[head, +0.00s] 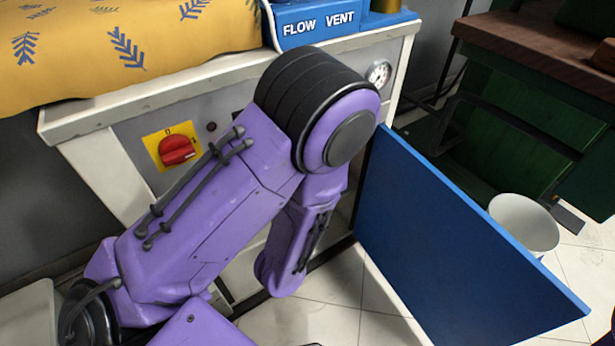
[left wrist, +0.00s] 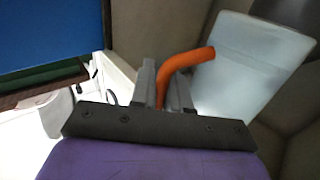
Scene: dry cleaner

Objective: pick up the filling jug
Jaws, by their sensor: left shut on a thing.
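In the left wrist view a pale, whitish jug (left wrist: 245,62) stands out at the right, tilted in the picture. A curved orange handle (left wrist: 196,58) runs from its upper part down between my fingers. My left gripper (left wrist: 163,80) is shut on this orange handle, with one grey finger on each side of it. In the head view my purple left arm reaches down in front of the machine, and its gripper and the jug are hidden there. My right gripper is in neither view.
A cream machine (head: 93,185) with a red rotary switch (head: 176,150) and a gauge (head: 379,73) stands behind my arm. An open blue panel (head: 450,240) juts out at the right. Beyond it are a white bucket (head: 525,222) and a green cabinet (head: 520,125).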

